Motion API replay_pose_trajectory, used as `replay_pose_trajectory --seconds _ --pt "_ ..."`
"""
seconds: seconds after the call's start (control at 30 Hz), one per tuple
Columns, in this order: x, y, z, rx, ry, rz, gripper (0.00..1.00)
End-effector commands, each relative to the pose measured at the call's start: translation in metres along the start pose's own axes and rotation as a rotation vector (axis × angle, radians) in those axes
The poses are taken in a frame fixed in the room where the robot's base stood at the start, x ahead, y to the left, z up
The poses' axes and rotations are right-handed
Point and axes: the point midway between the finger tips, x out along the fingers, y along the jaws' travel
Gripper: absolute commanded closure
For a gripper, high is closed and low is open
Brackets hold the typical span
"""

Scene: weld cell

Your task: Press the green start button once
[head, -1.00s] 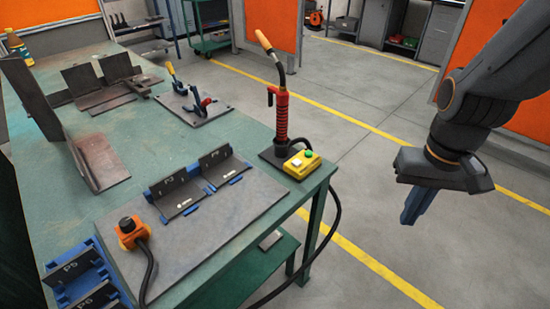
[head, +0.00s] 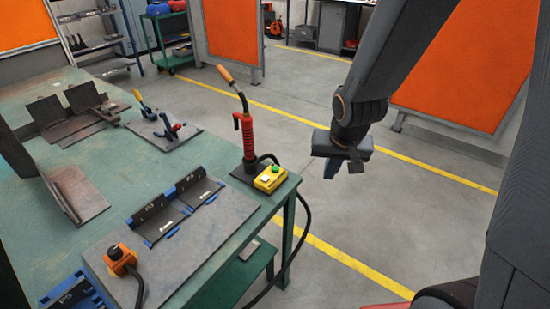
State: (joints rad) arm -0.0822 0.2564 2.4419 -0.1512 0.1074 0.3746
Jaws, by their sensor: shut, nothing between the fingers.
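The green start button (head: 276,169) sits on top of a yellow control box (head: 270,179), beside a white button (head: 265,178). The box stands at the right corner of the green table, just in front of the welding torch stand. My gripper (head: 330,172) hangs off the table's right side over the floor, to the right of the box in the picture and apart from it. The fingers are partly hidden behind the gripper body.
The red-handled welding torch (head: 248,135) stands upright close behind the box, and a black cable drops from the table edge. On the green table (head: 112,215) are clamps (head: 160,128), angled steel plates and an orange-and-black switch (head: 121,260). The floor right of the table is clear.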

Motion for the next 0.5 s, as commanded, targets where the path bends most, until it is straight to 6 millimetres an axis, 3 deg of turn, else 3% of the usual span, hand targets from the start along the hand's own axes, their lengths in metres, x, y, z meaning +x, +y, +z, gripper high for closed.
replay_pose_trajectory --seconds 0.03,0.2,0.4,0.5 --pt "-0.007 -0.014 -0.014 0.017 0.04 -0.027 1.0" --pt "-0.008 -0.069 -0.058 0.097 0.183 -0.171 1.0" --pt "-0.013 -0.123 -0.081 0.174 0.264 -0.341 1.0" --pt "-0.015 -0.139 -0.085 0.197 0.279 -0.394 1.0"
